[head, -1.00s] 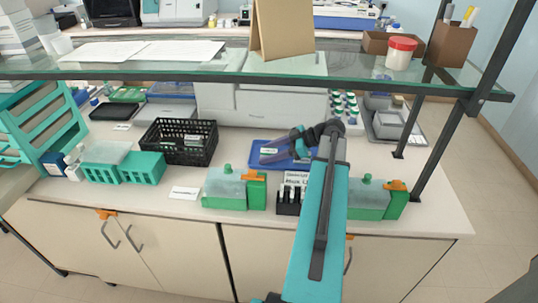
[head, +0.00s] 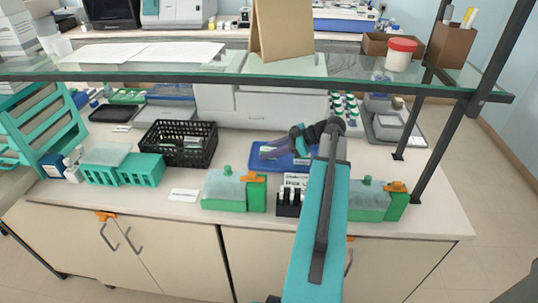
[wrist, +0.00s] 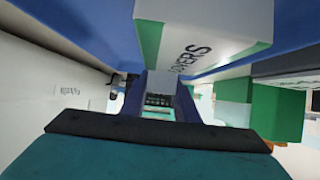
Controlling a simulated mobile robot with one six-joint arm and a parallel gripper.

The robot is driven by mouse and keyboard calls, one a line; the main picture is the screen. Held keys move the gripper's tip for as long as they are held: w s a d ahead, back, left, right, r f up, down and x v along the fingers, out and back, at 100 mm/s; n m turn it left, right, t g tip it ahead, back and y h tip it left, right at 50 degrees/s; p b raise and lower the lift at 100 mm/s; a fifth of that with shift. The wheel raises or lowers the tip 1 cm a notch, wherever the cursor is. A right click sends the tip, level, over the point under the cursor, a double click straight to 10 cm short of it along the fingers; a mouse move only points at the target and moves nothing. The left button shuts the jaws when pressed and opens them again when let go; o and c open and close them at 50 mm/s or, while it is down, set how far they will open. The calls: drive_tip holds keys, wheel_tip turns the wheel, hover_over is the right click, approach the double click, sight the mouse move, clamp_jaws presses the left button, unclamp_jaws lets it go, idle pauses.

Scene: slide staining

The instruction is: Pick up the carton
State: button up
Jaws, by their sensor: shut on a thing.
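The carton (wrist: 205,35) is white and green with dark lettering that reads in part "COVERS". It fills the upper middle of the wrist view, close to the camera. My gripper (wrist: 165,97) is shut on the carton. In the head view my gripper (head: 262,150) reaches over the blue tray (head: 303,161) on the bench. There the carton is too small and too covered by the gripper to make out clearly. I cannot tell whether it is clear of the tray.
A black basket (head: 178,157) stands left of the tray. Green staining boxes (head: 225,190) and a black slide rack (head: 289,205) stand at the bench front. A glass shelf (head: 160,68) spans above. Bare bench (head: 130,203) shows at front left.

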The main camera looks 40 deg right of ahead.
sight(268, 149)
drive_tip(key=shift+r+b, duration=0.85)
drive_tip(key=shift+r, duration=3.45)
drive_tip(key=shift+a, duration=0.1)
drive_tip(key=w+a+n+g+y+p, duration=0.1)
drive_tip(key=w+a+p, duration=0.2)
drive_tip(key=w+a, duration=0.45)
drive_tip(key=w+a+p, duration=0.2)
drive_tip(key=w+a, duration=0.2)
drive_tip(key=a, duration=0.7)
drive_tip(key=w+a+n+p, duration=0.1)
drive_tip(key=w+a+p, duration=0.1)
drive_tip(key=a, duration=0.9)
drive_tip(key=w+a+r+n+g+y+p, duration=0.1)
drive_tip(key=a+p, duration=0.2)
drive_tip(key=a, duration=0.8)
drive_tip(key=shift+w+a, duration=0.15)
drive_tip(key=shift+w, duration=0.2)
drive_tip(key=shift+s, duration=0.15)
